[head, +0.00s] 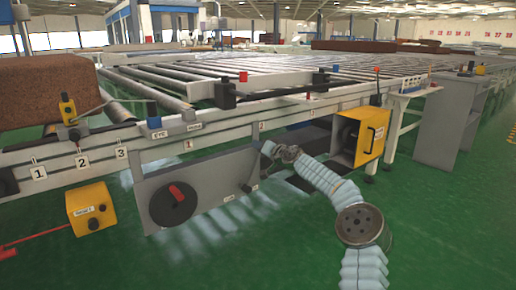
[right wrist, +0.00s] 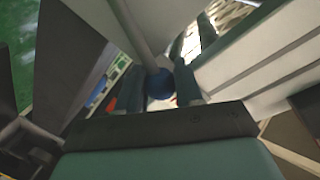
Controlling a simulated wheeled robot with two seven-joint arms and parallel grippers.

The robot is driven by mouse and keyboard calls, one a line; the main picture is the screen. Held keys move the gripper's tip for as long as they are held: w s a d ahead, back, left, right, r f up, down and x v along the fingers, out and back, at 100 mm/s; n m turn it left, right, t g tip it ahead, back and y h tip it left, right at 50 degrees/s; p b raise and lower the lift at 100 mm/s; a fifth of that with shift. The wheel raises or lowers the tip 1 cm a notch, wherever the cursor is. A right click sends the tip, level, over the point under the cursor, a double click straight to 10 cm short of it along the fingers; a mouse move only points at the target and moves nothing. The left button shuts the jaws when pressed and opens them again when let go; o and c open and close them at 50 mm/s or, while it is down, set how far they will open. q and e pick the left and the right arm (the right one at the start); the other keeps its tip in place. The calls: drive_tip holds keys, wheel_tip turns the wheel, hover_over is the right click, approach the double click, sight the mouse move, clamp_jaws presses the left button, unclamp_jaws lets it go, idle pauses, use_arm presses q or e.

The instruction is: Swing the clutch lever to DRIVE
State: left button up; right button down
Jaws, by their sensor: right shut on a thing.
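The clutch lever shows in the right wrist view as a grey rod (right wrist: 138,35) ending in a dark blue ball knob (right wrist: 160,83). My right gripper (right wrist: 160,92) has its two dark fingers on either side of the knob and is shut on it. In the head view my right gripper (head: 267,149) is at the right end of a grey panel under the conveyor frame. The lever cannot be made out there, and no DRIVE marking is readable. My left gripper is not in view.
The grey panel (head: 215,178) carries a black disc with a red handle (head: 174,191). A yellow box (head: 92,207) stands at left, another yellow housing (head: 372,135) right of my gripper. A roller conveyor (head: 270,75) runs behind, with a brown block (head: 48,90). Green floor (head: 450,230) is clear at right.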

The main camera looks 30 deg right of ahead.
drive_tip(key=shift+d+f, duration=0.25)
drive_tip(key=c, duration=0.8)
unclamp_jaws()
drive_tip(key=shift+s+a+r+b, duration=0.1)
drive_tip(key=shift+s+r+b, duration=0.35)
drive_tip(key=shift+s, duration=1.8)
drive_tip(key=shift+s+a+r+b, duration=0.15)
drive_tip(key=shift+s+r+b, duration=0.3)
drive_tip(key=shift+s, duration=1.85)
drive_tip(key=shift+s+a+r+b, duration=0.15)
drive_tip(key=shift+s+b, duration=0.45)
drive_tip(key=shift+s, duration=1.65)
